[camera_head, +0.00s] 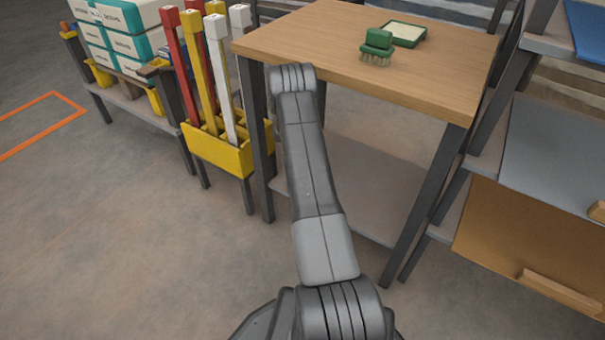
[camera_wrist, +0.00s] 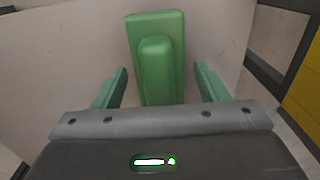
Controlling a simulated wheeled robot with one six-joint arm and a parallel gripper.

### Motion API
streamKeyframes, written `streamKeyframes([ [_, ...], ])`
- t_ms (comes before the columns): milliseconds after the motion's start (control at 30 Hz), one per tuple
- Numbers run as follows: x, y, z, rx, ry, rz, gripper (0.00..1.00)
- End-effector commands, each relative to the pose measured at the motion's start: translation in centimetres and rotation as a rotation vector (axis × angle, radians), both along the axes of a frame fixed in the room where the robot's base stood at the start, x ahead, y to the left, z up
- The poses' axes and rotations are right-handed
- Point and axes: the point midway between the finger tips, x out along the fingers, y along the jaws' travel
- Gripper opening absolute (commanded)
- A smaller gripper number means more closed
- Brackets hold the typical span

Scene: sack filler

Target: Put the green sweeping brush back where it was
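A green brush (camera_head: 376,46) with pale bristles pointing down stands on the wooden table (camera_head: 320,45), just in front of a green-rimmed tray (camera_head: 405,33) with a pale inside. In the wrist view, a green block with a raised, rounded grip (camera_wrist: 155,60) lies over a pale grey surface. I cannot tell for sure whether it is a second brush; no wood shows under it. My gripper (camera_wrist: 160,68) is open, with its green fingers on either side of this block and a gap on each side. In the head view my gripper is hidden behind my arm.
A yellow rack (camera_head: 215,152) with red, yellow and white posts stands left of the table. A grey lower shelf (camera_head: 350,190) lies under the tabletop. Shelving with a brown panel (camera_head: 530,245) is close on the right. Floor at the left is clear.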

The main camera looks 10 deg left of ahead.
Motion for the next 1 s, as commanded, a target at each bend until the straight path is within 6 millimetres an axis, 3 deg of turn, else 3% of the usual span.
streamKeyframes([
  [367, 0.0, 0.0, 0.5, 0.0, 0.0, 0.0, 0.67],
  [800, 0.1, 0.0, 7.2, 0.001, -0.001, 0.0, 0.67],
  [1000, 0.0, 0.0, 7.9, 0.0, 0.0, 0.0, 0.67],
])
